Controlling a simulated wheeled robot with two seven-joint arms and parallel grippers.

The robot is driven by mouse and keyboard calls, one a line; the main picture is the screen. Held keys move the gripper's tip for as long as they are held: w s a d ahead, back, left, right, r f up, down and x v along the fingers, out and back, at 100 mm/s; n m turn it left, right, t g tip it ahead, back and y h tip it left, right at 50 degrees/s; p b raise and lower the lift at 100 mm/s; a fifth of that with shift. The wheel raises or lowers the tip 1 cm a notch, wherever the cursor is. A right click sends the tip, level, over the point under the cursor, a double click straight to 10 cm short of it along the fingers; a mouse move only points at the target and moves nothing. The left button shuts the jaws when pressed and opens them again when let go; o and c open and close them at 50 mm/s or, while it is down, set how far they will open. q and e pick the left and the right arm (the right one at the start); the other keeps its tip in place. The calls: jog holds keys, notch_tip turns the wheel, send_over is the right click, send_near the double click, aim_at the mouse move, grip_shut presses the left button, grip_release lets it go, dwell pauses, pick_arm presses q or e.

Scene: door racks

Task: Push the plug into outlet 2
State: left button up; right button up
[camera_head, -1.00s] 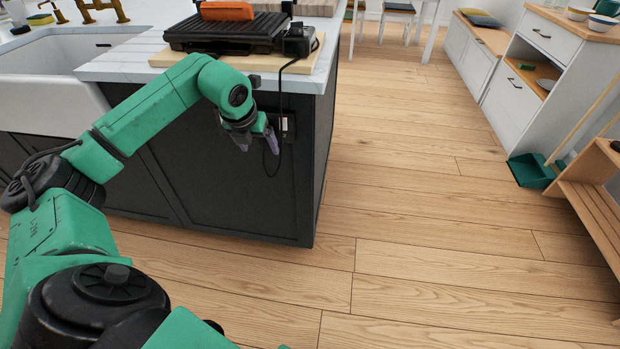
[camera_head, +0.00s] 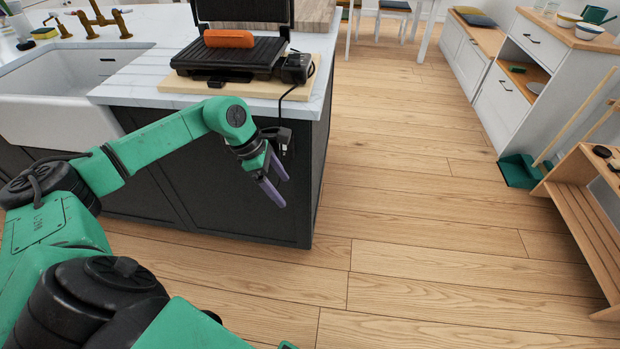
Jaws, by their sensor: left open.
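The black plug (camera_head: 283,135) shows at the dark island's end panel, just above and behind my left gripper. It appears to be at the outlet, but the outlet face is mostly hidden, so I cannot tell how deep the plug sits or which outlet it is at. Its black cord (camera_head: 296,89) runs down over the counter edge from the contact grill (camera_head: 228,56). My left gripper (camera_head: 277,184) is open and empty, its two purple fingers pointing down and right beside the panel, below the plug.
A sink (camera_head: 60,100) is at the left. The wooden floor (camera_head: 420,200) right of the island is clear. A wooden rack (camera_head: 585,200) stands far right.

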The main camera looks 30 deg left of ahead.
pick_arm(q)
jog(key=s+d+r+m+g+y+p, duration=0.2)
jog(key=s+d+r+m+g+p, duration=0.1)
jog(key=m, duration=0.8)
jog(key=s+d+r+m+g+y+p, duration=0.1)
jog(key=s+d+r+m+g+p, duration=0.2)
jog(key=d+r+m+p, duration=0.3)
jog(key=d+m+p, duration=0.2)
jog(key=m+p, duration=0.2)
jog(key=m, duration=0.1)
jog(key=shift+d+m+y, duration=0.15)
jog(key=shift+m+y, duration=0.25)
jog(key=shift+w+f, duration=0.1)
